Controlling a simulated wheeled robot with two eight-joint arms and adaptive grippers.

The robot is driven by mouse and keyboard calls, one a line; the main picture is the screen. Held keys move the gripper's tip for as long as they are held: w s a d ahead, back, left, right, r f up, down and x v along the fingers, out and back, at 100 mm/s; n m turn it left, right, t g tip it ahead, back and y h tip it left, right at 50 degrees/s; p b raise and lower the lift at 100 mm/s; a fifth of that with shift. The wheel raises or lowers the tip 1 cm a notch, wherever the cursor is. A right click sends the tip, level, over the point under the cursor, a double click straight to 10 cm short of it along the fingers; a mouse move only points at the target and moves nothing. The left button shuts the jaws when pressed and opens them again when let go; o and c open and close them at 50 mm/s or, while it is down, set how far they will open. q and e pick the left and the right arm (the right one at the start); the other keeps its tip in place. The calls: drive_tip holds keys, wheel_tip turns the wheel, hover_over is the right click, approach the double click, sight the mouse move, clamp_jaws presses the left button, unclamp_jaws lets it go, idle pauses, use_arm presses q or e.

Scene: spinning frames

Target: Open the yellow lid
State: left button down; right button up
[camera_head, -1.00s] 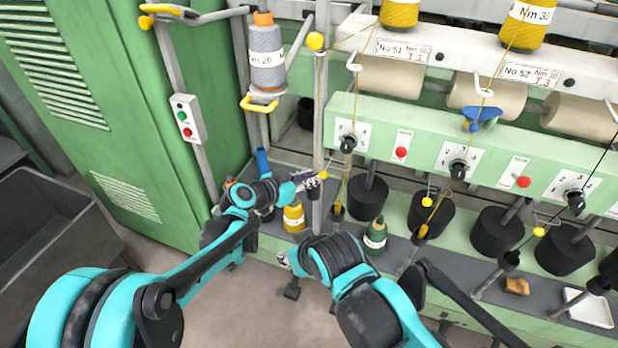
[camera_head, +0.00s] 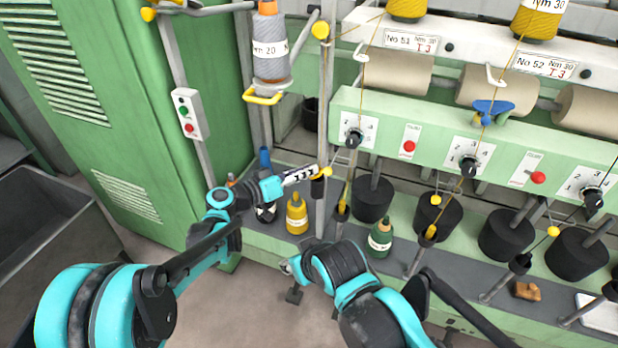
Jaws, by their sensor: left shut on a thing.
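The small yellow lid (camera_head: 326,171) sits at the top of a short black cylinder (camera_head: 318,188) on the upright grey pole. My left gripper (camera_head: 314,172) reaches in from the left. Its fingertips meet the lid and are shut on it. The lid looks tilted, but it is too small to tell how far it stands open. My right gripper (camera_head: 291,279) is low in the middle, in front of the machine's base and away from the lid. Its jaws are largely hidden by its own wrist.
A yellow bobbin (camera_head: 297,215) and a dark green bobbin (camera_head: 380,237) stand on the grey ledge. The grey pole (camera_head: 324,110) rises beside my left gripper. Black weights (camera_head: 372,198) stand at the right. A green cabinet (camera_head: 110,90) fills the left. Floor is free in front.

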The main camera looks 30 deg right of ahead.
use_arm(q)
drive_tip(key=shift+w+a+f+n+t+h+b, duration=0.45)
drive_tip(key=shift+n+t+h+b, duration=0.45)
drive_tip(key=shift+n+b, duration=1.1)
drive_tip(key=shift+w+a+f+n+t+h+b, duration=0.45)
drive_tip(key=shift+n+t+h+b, duration=0.45)
drive_tip(key=shift+n, duration=1.95)
drive_tip(key=shift+w+a+f+n+t+h+b, duration=0.4)
drive_tip(key=shift+n+t+h+b, duration=0.45)
drive_tip(key=shift+n+b, duration=1.15)
drive_tip(key=shift+w+n+t+p, duration=0.15)
drive_tip(key=shift+n+t+p, duration=0.2)
drive_tip(key=shift+n, duration=0.4)
drive_tip(key=c, duration=1.5)
unclamp_jaws()
drive_tip(key=shift+d, duration=0.1)
